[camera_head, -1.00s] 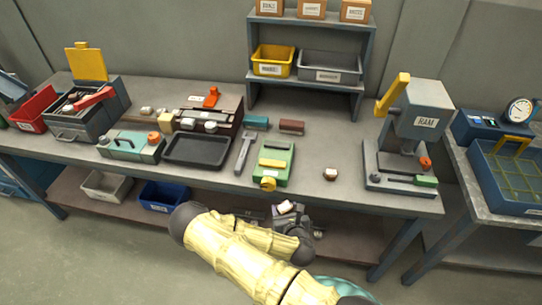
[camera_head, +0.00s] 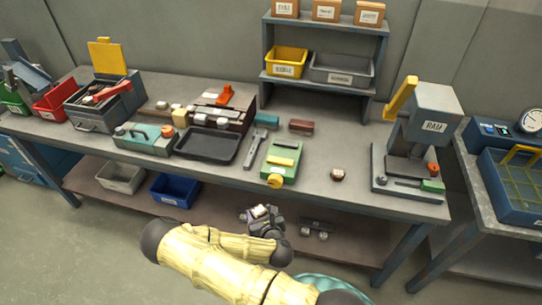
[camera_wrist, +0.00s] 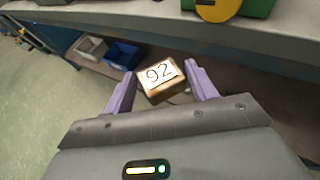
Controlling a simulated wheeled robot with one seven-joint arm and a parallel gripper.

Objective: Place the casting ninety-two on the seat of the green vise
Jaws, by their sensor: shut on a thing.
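Casting ninety-two (camera_wrist: 160,79) is a small brown block with a white top label reading 92. It sits between the two purple fingers of my gripper (camera_wrist: 161,88) in the wrist view, label facing the camera. In the head view my gripper (camera_head: 262,215) holds the casting (camera_head: 260,211) in front of the bench, below the bench top. The green vise (camera_head: 283,160) stands on the bench near its front edge, with a pale bar across it and a yellow knob (camera_head: 275,181) at the front. In the wrist view only its lower front and the knob (camera_wrist: 218,8) show.
The bench front edge (camera_wrist: 120,19) lies between my gripper and the vise. A grey wrench-like tool (camera_head: 253,150) and a black tray (camera_head: 208,146) lie left of the vise. A small brown casting (camera_head: 337,174) and the RAM press (camera_head: 415,145) stand right.

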